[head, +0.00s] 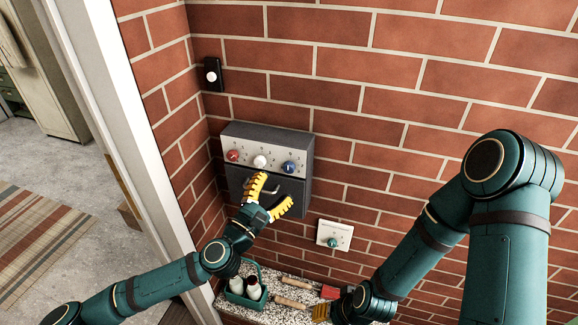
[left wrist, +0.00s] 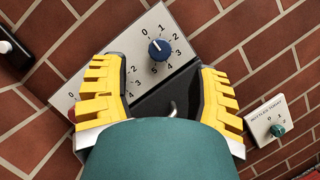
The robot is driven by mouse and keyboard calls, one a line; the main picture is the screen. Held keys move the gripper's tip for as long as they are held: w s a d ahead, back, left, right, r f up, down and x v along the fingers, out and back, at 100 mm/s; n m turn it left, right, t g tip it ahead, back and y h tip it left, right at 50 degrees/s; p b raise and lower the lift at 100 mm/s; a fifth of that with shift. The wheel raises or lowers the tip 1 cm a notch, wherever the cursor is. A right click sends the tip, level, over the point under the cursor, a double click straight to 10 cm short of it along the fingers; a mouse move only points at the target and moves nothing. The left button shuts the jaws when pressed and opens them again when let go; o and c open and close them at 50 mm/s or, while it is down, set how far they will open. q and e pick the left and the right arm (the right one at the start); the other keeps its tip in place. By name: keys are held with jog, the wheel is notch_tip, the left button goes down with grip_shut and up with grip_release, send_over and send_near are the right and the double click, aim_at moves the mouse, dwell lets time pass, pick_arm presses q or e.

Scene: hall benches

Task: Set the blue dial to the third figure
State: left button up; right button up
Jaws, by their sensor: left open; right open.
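The blue dial (head: 288,167) is the rightmost of three dials on the sloping pale face of a dark box (head: 299,190) on the brick wall. In the left wrist view the blue dial (left wrist: 159,49) has figures around it, and its pale mark seems to point up and left, toward the 0. My left gripper (head: 273,192) is open and empty below the dials, in front of the box. In the left wrist view its yellow fingers (left wrist: 160,70) are spread wide, with the dial beyond and between them, apart from both.
A red dial (head: 233,156) and a white dial (head: 260,161) share the face. A pale plate with a green knob (head: 333,242) is lower right. A green caddy (head: 246,290) and wooden-handled tools lie on the speckled ledge below. A black switch (head: 212,75) is upper left.

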aim_at(288, 169)
pick_arm(q)
jog(key=x, duration=0.6)
jog(key=shift+w+d+r+p, duration=0.1)
jog(key=shift+w+d+p, duration=0.2)
jog(key=shift+p, duration=0.1)
jog(key=shift+a, duration=0.1)
grip_shut()
